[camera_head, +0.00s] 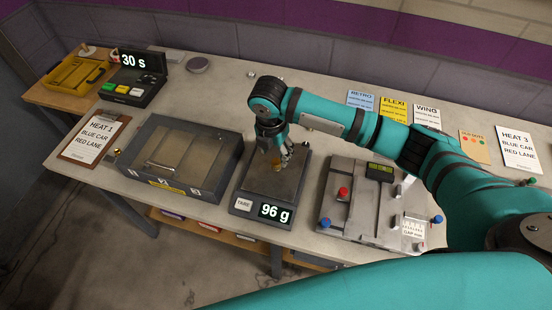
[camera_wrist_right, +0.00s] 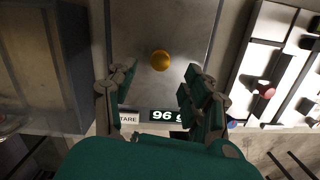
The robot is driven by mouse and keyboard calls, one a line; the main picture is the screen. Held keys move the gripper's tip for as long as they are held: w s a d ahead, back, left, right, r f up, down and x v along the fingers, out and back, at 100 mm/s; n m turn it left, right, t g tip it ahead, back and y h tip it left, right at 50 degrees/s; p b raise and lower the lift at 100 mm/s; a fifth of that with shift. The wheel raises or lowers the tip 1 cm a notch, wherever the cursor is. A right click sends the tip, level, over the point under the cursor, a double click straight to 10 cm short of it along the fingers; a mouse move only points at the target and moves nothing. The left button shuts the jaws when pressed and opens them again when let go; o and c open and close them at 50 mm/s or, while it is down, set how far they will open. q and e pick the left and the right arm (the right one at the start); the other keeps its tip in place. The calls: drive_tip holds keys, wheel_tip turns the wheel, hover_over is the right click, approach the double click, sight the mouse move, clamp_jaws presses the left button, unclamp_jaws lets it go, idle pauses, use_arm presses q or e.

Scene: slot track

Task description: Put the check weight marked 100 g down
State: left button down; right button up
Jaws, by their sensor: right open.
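The brass check weight (camera_wrist_right: 160,60) stands on the dark plate of the scale (camera_wrist_right: 178,25), between my open fingers and apart from them in the wrist view. Its marking is not readable. In the head view the weight (camera_head: 277,165) shows partly below my right gripper (camera_head: 285,158). That gripper is open, pointing down low over the plate of the scale (camera_head: 262,184). The scale's display (camera_head: 275,213) reads 96 g, and a TARE button sits left of it. My left gripper is out of view.
A grey case with a clear lid (camera_head: 178,160) stands left of the scale. A grey fixture with red and blue knobs (camera_head: 365,200) stands right. A timer (camera_head: 133,80) reads 30 s at the back left. Cards (camera_head: 393,107) lie along the back. Bench behind the case is mostly clear.

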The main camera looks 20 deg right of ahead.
wheel_tip(320, 180, up, 7)
drive_tip(key=shift+s+a+b, duration=0.35)
drive_tip(key=shift+b, duration=0.1)
